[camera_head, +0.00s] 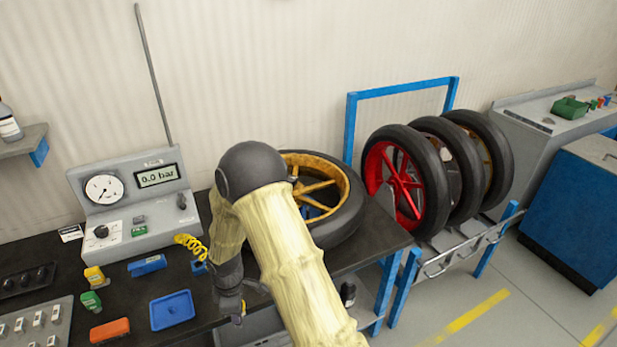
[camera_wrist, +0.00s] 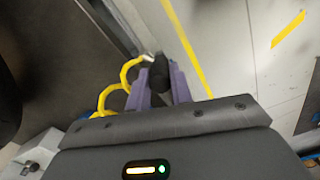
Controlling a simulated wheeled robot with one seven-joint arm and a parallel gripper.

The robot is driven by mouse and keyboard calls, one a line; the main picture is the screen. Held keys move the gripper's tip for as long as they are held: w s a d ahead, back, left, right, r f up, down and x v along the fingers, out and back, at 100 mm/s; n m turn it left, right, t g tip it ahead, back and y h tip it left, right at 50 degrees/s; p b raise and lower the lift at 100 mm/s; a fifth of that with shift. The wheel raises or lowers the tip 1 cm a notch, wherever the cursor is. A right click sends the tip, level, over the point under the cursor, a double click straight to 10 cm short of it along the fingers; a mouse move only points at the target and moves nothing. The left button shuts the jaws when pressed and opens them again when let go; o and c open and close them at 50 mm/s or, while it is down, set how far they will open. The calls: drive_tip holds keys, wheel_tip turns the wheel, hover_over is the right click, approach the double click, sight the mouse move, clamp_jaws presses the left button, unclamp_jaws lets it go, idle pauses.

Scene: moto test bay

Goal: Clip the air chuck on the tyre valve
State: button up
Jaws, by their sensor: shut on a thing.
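The air chuck (camera_wrist: 160,75) is a dark, stubby piece between the purple-grey fingers of my gripper (camera_wrist: 160,84) in the wrist view. My gripper is shut on it, and a yellow coiled hose (camera_wrist: 110,92) runs from it to the left. In the head view my gripper hangs low by the bench's front edge, mostly hidden by my arm. The tyre (camera_head: 340,226), with a yellow spoked rim (camera_head: 343,180), lies flat on the bench behind my arm. I cannot make out its valve. Chuck and tyre appear apart.
The gauge box (camera_head: 130,205) reads 0.0 bar on the bench's left. A blue tray (camera_head: 171,310), an orange block (camera_head: 110,330) and small coloured items lie before it. Several upright wheels stand in a blue rack (camera_head: 350,130) at right. Floor shows beyond the bench edge.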

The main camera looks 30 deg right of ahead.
drive_tip(key=d+f+m, duration=0.6)
drive_tip(key=d+m, duration=0.2)
drive_tip(key=m, duration=0.5)
drive_tip(key=shift+w+f+m, duration=0.2)
drive_tip(key=shift+m, duration=0.2)
drive_tip(key=shift+a, duration=0.1)
